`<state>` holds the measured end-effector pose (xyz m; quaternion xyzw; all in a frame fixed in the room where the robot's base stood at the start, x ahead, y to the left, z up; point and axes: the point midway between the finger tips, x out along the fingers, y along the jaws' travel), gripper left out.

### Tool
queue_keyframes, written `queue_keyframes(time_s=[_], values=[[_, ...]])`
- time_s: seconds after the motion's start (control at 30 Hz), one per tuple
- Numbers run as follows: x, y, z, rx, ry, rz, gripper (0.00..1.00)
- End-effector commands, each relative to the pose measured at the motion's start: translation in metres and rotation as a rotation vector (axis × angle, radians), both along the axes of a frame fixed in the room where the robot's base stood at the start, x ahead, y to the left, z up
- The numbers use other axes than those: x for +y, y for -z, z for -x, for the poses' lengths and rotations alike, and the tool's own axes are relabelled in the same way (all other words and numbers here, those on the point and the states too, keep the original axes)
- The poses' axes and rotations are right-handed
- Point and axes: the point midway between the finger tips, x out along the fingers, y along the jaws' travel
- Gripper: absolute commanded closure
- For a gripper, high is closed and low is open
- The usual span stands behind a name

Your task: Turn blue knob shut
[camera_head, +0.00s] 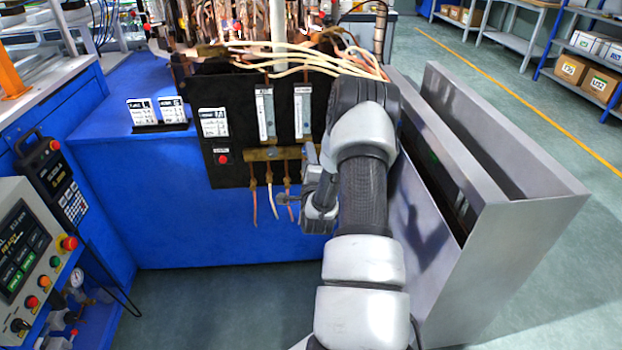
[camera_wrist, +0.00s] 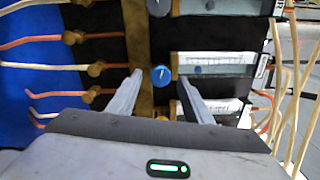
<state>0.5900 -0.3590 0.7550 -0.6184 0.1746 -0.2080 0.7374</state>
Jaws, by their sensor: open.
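The blue knob (camera_wrist: 161,76) is small and round with a pale line mark across its face. In the wrist view it sits on a brass manifold bar (camera_wrist: 142,45). My gripper (camera_wrist: 160,82) is open, with one finger on each side of the knob and a visible gap on both sides. I cannot tell how deep the fingertips reach. In the head view my gripper (camera_head: 303,183) is at the front of the black panel (camera_head: 231,165). The blue knob is not visible there.
Another dark knob (camera_wrist: 158,6) sits farther along the bar. Flow meters (camera_wrist: 215,65) lie beside it, and brass fittings with hoses (camera_wrist: 75,37) on the other side. A metal trough (camera_head: 500,225) stands right of my arm. A red button (camera_head: 223,159) is on the panel.

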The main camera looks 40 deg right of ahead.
Motion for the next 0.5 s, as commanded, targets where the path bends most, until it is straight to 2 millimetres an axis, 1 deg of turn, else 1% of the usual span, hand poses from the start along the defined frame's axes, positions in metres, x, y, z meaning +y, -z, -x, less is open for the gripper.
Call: queue_keyframes(time_s=[0.03, 0.3, 0.5], values=[[0.006, -0.002, 0.01, 0.003, 0.0, -0.003, 0.54], [0.041, -0.001, 0.067, 0.005, -0.001, -0.004, 0.54], [0.064, -0.001, 0.103, 0.004, -0.002, -0.002, 0.54]])
